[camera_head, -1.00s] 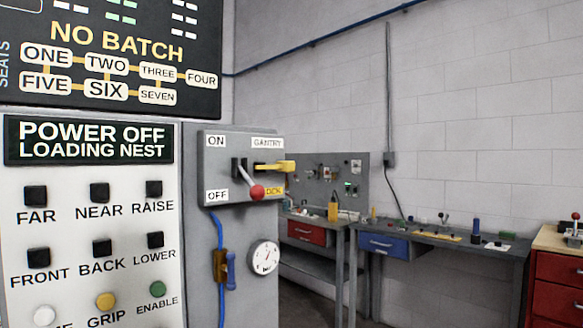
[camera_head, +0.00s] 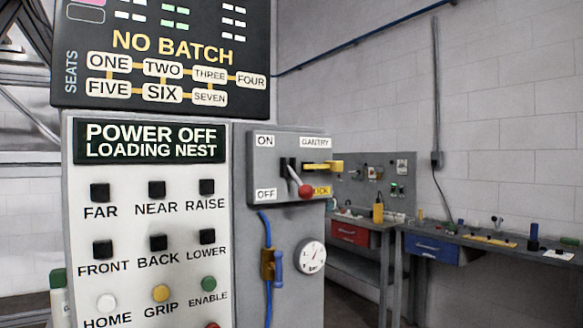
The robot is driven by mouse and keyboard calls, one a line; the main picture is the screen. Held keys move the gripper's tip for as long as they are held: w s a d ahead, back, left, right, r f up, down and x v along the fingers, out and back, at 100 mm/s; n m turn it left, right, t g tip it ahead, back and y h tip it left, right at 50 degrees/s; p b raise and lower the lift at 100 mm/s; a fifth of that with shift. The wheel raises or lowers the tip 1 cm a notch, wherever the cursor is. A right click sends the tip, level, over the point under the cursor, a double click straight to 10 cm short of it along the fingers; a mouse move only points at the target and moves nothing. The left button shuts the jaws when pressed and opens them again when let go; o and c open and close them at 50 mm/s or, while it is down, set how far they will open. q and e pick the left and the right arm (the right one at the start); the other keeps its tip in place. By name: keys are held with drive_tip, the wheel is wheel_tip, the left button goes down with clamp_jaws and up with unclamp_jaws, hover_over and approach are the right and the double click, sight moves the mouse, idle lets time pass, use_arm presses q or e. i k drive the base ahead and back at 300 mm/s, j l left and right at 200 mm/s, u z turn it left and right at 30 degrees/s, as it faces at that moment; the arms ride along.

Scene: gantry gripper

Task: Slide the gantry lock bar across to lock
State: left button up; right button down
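The yellow gantry lock bar (camera_head: 322,167) sticks out from a slot in the right part of a grey switch box (camera_head: 268,165), under a "GANTRY" label. Its outer end reaches past the box's right edge. A yellow label below it, ending in "OCK", is partly covered by the red knob (camera_head: 306,191) of a switch lever. The lever slants down and right from its slot, between "ON" above and "OFF" below. Neither of my grippers shows in the view.
A button panel (camera_head: 150,228) stands left of the switch box, its display reading "POWER OFF LOADING NEST". A "NO BATCH" board (camera_head: 165,95) is above it. A gauge (camera_head: 312,257) and blue valve handle (camera_head: 279,263) sit below the box. Workbenches (camera_head: 470,245) stand behind at right.

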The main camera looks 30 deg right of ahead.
sight(329, 166)
drive_tip(key=i+l, duration=0.1)
drive_tip(key=l, duration=1.15)
drive_tip(key=i+u, duration=0.05)
